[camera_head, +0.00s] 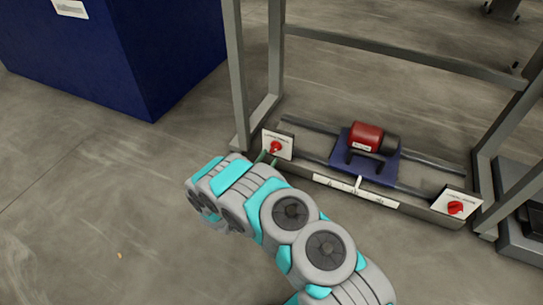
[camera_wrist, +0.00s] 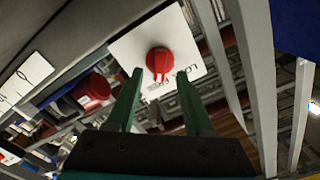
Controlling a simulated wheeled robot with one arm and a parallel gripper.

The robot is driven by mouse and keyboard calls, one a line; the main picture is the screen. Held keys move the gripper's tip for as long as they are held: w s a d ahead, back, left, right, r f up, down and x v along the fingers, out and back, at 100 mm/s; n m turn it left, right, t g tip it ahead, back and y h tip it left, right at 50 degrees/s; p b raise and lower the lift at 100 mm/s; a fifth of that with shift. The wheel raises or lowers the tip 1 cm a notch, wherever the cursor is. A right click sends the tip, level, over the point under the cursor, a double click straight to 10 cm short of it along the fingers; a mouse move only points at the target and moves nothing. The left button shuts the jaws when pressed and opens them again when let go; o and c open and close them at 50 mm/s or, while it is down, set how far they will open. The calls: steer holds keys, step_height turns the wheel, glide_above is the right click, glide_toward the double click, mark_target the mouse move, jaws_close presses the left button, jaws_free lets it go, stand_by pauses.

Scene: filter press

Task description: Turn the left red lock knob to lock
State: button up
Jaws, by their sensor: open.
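The left red lock knob (camera_head: 275,147) sits on a white plate (camera_head: 285,139) at the left end of the frame's front rail. In the wrist view the same knob (camera_wrist: 160,62) is a round red disc with a raised grip, on its white plate (camera_wrist: 125,48). My gripper (camera_wrist: 158,74) is open, with one dark green finger on each side of the knob's lower part in the picture. I cannot tell whether the fingers touch it. In the head view my gripper (camera_head: 267,159) is mostly hidden behind my arm, close to the knob.
A second red knob (camera_head: 456,208) is on a white plate at the rail's right end. A red motor (camera_head: 366,137) on a blue base sits between them. Grey uprights (camera_head: 274,60) frame the press. A blue cabinet (camera_head: 120,50) stands at upper left. Floor at lower left is clear.

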mark_target(273, 152)
steer(key=shift+x, duration=1.55)
jaws_close()
